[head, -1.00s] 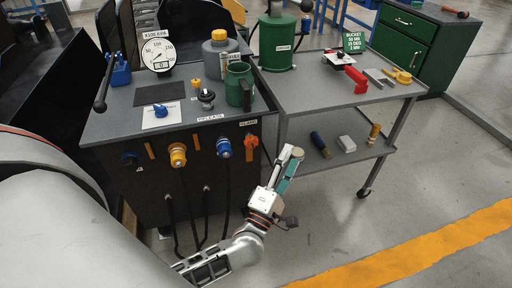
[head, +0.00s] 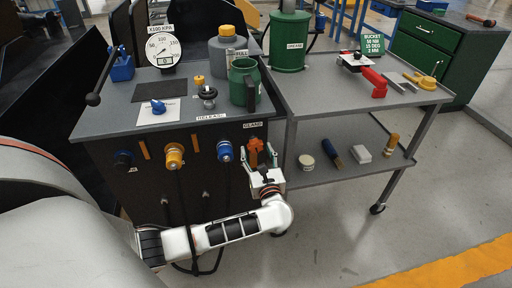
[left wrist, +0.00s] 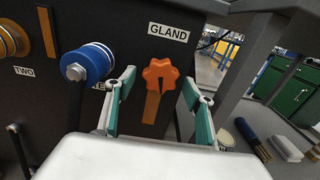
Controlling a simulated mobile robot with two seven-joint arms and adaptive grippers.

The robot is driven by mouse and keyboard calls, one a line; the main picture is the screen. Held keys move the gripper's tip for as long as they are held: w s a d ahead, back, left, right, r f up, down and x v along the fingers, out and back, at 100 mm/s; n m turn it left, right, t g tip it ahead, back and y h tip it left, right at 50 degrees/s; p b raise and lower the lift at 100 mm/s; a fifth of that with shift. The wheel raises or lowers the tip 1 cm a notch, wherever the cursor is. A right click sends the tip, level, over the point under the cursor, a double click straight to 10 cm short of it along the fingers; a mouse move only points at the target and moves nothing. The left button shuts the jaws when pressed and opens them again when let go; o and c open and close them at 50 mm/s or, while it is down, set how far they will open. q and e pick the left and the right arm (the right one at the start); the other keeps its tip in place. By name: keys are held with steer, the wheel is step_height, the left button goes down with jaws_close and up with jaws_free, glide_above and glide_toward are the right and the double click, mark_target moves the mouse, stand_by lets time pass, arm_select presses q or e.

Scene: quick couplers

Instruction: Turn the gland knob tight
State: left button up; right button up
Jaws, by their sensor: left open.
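The orange gland knob (head: 255,147) sits on the front panel of the dark console (head: 130,190), under the GLAND label. In the left wrist view the lobed knob (left wrist: 161,74) shows below the same label, with an orange strip beneath it. My left gripper (head: 262,160) is open in front of the panel. In the left wrist view its two teal-padded fingers (left wrist: 158,92) stand on either side of the knob, with visible gaps to it; I cannot tell how far short of it the tips are. My right gripper is not in view.
A blue coupler (head: 225,151) and a yellow coupler (head: 174,156) stick out of the panel left of the knob. The grey cart (head: 300,182) stands close on the right. A green jug (head: 244,84) stands on the console top.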

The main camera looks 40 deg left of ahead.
arm_select(q)
steer(key=shift+x, duration=1.1)
steer(key=shift+w+a, duration=0.25)
steer(key=shift+a, duration=0.05)
steer(key=c, duration=1.1)
